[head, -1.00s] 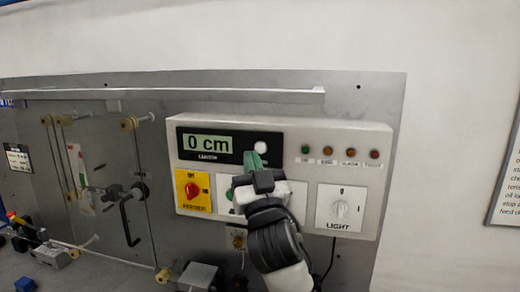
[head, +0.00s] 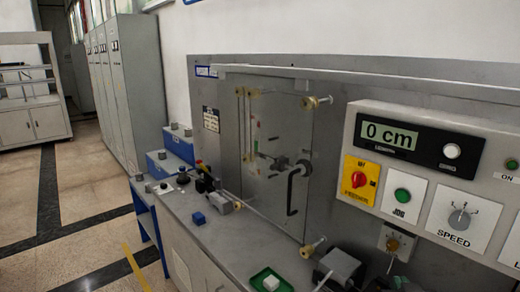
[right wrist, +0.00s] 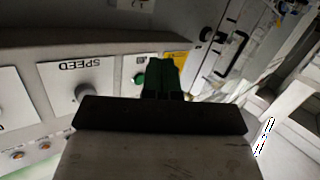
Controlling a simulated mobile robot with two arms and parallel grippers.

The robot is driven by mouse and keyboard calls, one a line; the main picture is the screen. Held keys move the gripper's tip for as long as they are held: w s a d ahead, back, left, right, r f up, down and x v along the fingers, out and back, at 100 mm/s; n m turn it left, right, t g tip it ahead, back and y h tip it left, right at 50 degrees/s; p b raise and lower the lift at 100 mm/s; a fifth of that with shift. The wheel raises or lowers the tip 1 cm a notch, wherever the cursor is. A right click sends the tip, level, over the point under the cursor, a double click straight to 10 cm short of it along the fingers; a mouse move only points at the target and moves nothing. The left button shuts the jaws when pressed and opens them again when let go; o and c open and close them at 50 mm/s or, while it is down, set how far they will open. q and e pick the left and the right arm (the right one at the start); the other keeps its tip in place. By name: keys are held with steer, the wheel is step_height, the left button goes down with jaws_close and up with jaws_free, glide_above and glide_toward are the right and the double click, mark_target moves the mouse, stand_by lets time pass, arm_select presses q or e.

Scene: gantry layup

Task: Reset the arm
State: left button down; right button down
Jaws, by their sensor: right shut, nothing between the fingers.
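My right gripper (right wrist: 163,62) shows in the right wrist view with its green fingers shut and empty. It is in front of the control panel (head: 424,208), close in the picture to the green JOG button (right wrist: 138,78); I cannot tell the gap. I cannot make this gripper out in the head view. The panel's display (head: 389,135) reads 0 cm, with a white button (head: 452,151) at its right. The JOG button also shows in the head view (head: 403,195), beside the red knob (head: 358,180) and the SPEED knob (head: 459,219). My left gripper is not in view.
A clear guard (head: 275,150) with a black handle stands left of the panel. A green tray (head: 256,287) with a white block and a blue block (head: 199,218) are on the bench. Grey cabinets (head: 125,85) line the wall; open tiled floor (head: 70,215) lies at left.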

steer(key=s+a+f+n+g+y, duration=0.1)
steer(key=s+a+f+g, duration=0.1)
steer(key=s+f+g, duration=0.4)
steer(key=s+a+f+n+g+y, duration=0.1)
steer(key=s+a+f+g+y, duration=0.15)
steer(key=s+f, duration=0.55)
steer(key=s+a+f+n+g+y, duration=0.1)
steer(key=s+a+f+g, duration=0.2)
steer(key=s+f, duration=0.45)
step_height(320, 180, down, 26)
steer(key=s+g+b, duration=0.2)
arm_select(q)
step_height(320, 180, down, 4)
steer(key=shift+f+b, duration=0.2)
steer(key=shift+b, duration=1)
arm_select(e)
steer(key=s+d+f, duration=0.3)
steer(key=s+f, duration=1.3)
steer(key=f, duration=0.2)
steer(key=shift+s+f+n+g+h, duration=0.15)
steer(key=shift+f+n+g+h, duration=0.15)
steer(key=shift+n+g+h, duration=0.1)
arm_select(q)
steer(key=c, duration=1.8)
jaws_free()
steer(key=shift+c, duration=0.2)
